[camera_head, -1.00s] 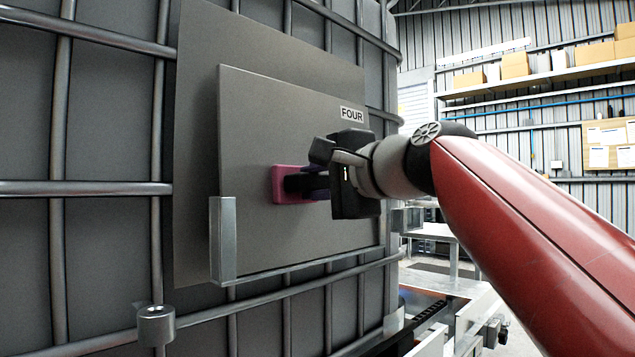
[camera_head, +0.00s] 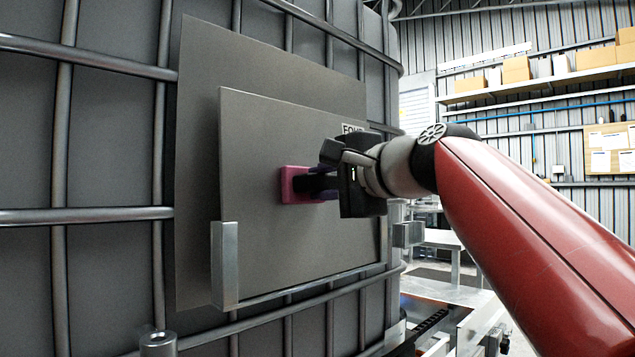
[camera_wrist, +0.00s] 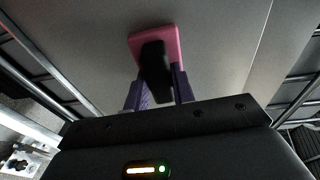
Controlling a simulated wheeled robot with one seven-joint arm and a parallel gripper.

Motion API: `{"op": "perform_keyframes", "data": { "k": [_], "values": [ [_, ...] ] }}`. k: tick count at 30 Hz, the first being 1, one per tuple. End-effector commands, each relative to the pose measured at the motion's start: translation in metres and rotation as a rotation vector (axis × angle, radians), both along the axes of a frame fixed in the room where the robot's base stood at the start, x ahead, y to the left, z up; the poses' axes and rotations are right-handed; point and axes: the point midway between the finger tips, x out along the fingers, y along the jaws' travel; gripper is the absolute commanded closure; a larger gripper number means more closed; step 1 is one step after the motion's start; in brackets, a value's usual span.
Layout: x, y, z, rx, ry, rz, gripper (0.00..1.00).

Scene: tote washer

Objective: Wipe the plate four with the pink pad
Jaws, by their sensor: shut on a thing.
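Plate four (camera_head: 257,220) is a grey upright panel with a "FOUR" label at its upper right, partly hidden now behind my gripper. The pink pad (camera_head: 287,184) is a flat block with a dark handle. My gripper (camera_head: 318,183) is shut on the handle, with the pad's face at or against the plate, right of its middle. The wrist view shows the pink pad (camera_wrist: 170,44) flat toward the grey plate surface (camera_wrist: 215,50), with the purple fingers on both sides of the black handle. I cannot tell whether pad and plate touch.
A larger grey backing sheet (camera_head: 200,120) stands behind the plate. A metal corner bracket (camera_head: 225,265) holds the plate's lower left. A caged tank with metal bars (camera_head: 85,215) fills the left. Shelves with boxes (camera_head: 516,70) stand far right.

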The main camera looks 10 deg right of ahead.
Motion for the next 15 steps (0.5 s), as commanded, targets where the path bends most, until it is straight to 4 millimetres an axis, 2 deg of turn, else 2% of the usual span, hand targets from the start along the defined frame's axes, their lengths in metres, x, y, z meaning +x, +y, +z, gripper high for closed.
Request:
{"op": "perform_keyframes", "data": {
  "k": [15],
  "values": [
    [0.029,-0.039,-0.001,-0.001,0.001,-0.002,1.0]
  ]
}}
